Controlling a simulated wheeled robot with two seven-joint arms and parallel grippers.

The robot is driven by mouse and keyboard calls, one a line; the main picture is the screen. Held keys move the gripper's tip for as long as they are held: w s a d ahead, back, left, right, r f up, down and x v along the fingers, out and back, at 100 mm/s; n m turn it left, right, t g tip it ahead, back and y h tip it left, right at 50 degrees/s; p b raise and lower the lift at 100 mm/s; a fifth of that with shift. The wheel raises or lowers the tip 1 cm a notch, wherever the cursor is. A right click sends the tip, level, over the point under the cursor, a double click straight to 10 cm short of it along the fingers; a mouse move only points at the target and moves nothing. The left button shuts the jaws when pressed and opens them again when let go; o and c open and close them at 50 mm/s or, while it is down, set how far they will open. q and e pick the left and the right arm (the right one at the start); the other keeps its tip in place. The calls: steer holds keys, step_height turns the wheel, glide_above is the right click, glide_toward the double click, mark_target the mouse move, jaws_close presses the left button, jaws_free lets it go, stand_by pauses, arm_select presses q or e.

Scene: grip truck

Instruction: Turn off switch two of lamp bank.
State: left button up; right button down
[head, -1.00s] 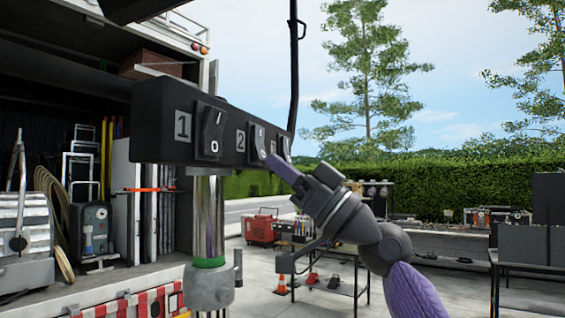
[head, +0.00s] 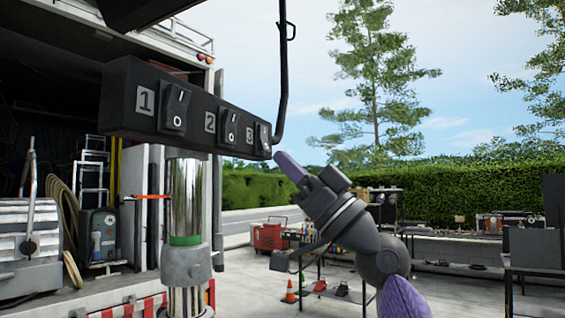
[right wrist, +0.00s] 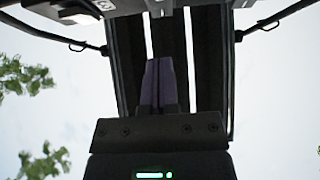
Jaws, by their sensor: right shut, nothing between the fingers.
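The lamp bank (head: 195,138) is a long black box on a chrome post, with rocker switches labelled 1, 2 and 3. Switch one (head: 174,109) is at the left, switch two (head: 229,128) in the middle and switch three (head: 263,140) at the right end. My right gripper (head: 285,160) is shut and empty. Its purple fingertips are just right of and below the box's right end, near switch three, and appear apart from it. In the right wrist view the shut fingers (right wrist: 160,72) point up toward the box's dark underside. My left gripper is not in view.
The chrome post (head: 186,200) with a green band stands under the box. An open truck with gear is at the left. Tables (head: 365,235) and a hedge stand behind. The air right of the gripper is clear.

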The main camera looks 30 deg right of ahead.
arm_select(q)
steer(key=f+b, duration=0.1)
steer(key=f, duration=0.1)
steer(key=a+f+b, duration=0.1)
steer(key=b, duration=0.1)
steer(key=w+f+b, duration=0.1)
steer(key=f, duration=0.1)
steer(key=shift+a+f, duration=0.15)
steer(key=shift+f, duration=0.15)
arm_select(e)
step_height(320, 180, down, 6)
steer(key=s+d, duration=0.1)
steer(key=s, duration=0.1)
steer(key=shift+s+d+f, duration=0.15)
steer(key=shift+s+f, duration=0.05)
